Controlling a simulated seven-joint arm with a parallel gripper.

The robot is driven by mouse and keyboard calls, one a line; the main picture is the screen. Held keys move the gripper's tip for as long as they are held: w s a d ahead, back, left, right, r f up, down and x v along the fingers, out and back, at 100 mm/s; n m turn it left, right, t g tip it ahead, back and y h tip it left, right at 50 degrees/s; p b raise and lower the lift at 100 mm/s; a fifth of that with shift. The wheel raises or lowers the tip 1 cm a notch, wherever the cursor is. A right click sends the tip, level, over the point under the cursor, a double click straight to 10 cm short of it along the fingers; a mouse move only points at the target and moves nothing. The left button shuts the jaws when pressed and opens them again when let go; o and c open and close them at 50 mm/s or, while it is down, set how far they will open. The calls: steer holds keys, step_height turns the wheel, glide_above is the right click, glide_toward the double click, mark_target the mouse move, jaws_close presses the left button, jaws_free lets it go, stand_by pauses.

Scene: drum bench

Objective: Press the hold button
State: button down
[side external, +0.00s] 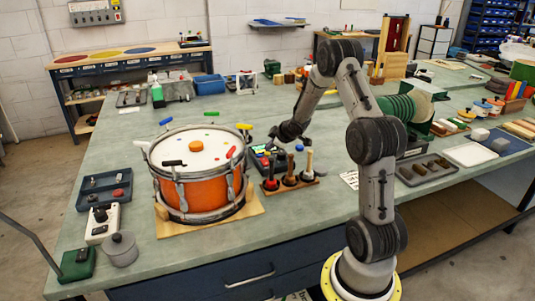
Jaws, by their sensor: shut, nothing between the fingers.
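A dark control box (262,162) with several small coloured buttons or caps, blue, green, yellow and red among them, sits on the bench right of the orange drum. Which of these is the hold button cannot be told at this size. My gripper (274,138) is shut and empty. In the picture it appears just above and right of the box's far end. Whether it touches anything cannot be told. My gripper and wrist may hide part of the box.
The orange drum (187,192) stands on a wooden board left of the box. A wooden rack (290,184) with upright handled tools stands close in front of the box. Grey trays and small boxes line the left edge. Bench behind my gripper is fairly clear.

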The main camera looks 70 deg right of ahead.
steer(key=shift+f, duration=0.1)
stand_by(0.6)
steer(key=shift+f, duration=0.45)
steer(key=shift+r, duration=0.2)
stand_by(0.3)
steer(key=shift+r, duration=0.35)
steer(key=shift+r, duration=0.1)
steer(key=shift+r, duration=2.9)
